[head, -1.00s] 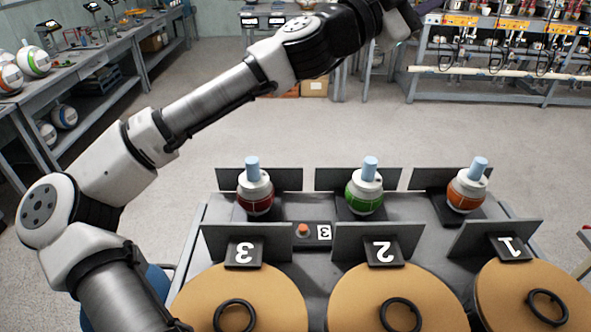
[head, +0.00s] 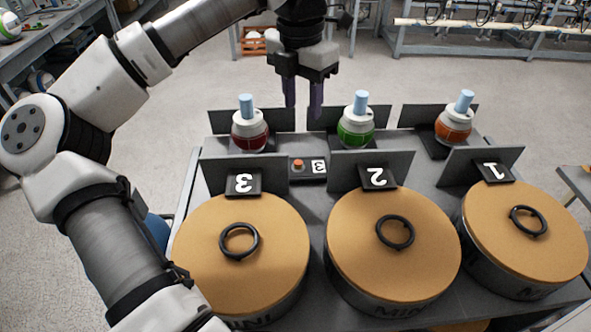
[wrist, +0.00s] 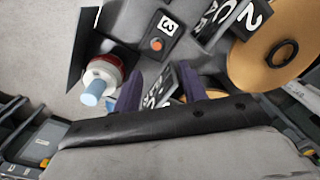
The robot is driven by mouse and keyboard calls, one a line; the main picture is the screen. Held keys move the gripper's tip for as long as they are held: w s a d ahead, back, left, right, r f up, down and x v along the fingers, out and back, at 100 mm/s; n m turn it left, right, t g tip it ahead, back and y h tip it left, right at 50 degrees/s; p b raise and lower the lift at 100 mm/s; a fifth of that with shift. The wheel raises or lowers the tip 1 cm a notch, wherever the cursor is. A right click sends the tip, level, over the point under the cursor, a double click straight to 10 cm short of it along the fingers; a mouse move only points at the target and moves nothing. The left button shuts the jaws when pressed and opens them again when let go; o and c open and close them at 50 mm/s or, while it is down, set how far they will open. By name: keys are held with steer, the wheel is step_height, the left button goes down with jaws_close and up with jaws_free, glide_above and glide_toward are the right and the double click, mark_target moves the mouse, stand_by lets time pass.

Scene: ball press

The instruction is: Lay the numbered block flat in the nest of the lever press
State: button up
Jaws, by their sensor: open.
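Black plates with white numbers stand by grey upright panels: number 3 (head: 243,183), number 2 (head: 377,178) and number 1 (head: 494,168). A small dark box with an orange-red button and a white 3 label (head: 308,168) sits between the panels; it also shows in the wrist view (wrist: 159,38). I cannot tell which of these is the numbered block, and no lever press is clearly recognisable. My gripper (head: 303,112) is open and empty, fingers down, above the far side of the table. In the wrist view its purple fingers (wrist: 160,88) are apart, with lettered dark surfaces beyond them.
Red (head: 250,133), green (head: 356,128) and orange (head: 453,126) balls with white caps and blue pegs stand between grey panels. Round tan-topped drums (head: 275,245) with black rings fill the near side. Open floor lies beyond the table.

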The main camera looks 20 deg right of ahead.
steer(key=p, duration=0.1)
glide_above(299, 162)
step_height(299, 162, down, 8)
steer(key=shift+w+a+f, duration=0.1)
steer(key=shift+f, duration=0.05)
steer(key=shift+f+p, duration=1.35)
steer(key=shift+f, duration=1.45)
jaws_close()
